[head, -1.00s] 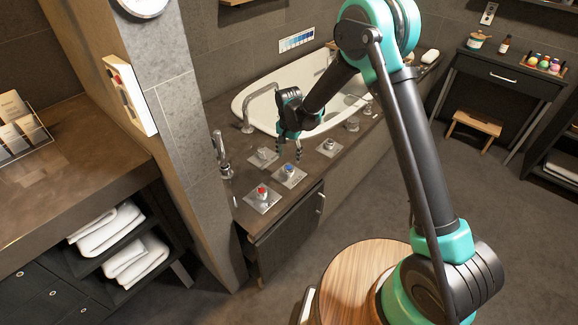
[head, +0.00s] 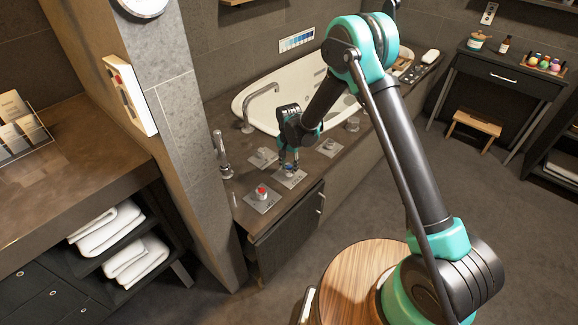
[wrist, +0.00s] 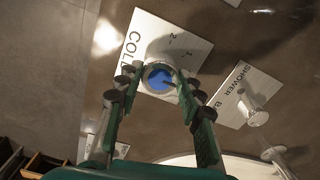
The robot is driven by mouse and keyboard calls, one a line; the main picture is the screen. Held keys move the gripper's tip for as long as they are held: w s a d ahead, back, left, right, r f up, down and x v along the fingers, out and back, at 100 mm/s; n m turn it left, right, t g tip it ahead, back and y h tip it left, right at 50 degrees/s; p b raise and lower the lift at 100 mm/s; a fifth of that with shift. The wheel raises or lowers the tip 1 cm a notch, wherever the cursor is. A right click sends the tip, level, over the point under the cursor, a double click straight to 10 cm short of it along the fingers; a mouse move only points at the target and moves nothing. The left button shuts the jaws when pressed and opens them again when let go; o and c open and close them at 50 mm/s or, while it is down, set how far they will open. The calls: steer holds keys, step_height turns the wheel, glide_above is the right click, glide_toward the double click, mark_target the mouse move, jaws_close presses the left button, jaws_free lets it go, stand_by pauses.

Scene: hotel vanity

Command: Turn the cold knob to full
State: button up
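The cold knob shows in the wrist view as a round dial with a blue cap (wrist: 158,78). It sits on a square pale plate (wrist: 187,45) marked COLD with small numbers. In the head view the blue knob (head: 289,171) is partly hidden under my gripper (head: 288,163). My gripper (wrist: 158,72) points down over the knob, with one finger on each side of it. The fingers are apart, and I cannot make out firm contact with the knob's sides.
A red-capped knob (head: 262,192) on its own plate is nearby, toward the front left. A plate marked SHOWER (wrist: 235,88) with a metal knob (wrist: 254,112) lies beside the cold plate. The bathtub (head: 262,100) with its curved spout (head: 247,118) is behind.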

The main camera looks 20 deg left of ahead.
steer(key=c, duration=0.5)
steer(key=n, duration=0.3)
steer(key=shift+n, duration=0.4)
steer(key=n, duration=0.4)
steer(key=shift+n, duration=0.3)
steer(key=n, duration=0.4)
steer(key=shift+n, duration=0.3)
steer(key=n, duration=0.4)
steer(key=shift+n, duration=0.4)
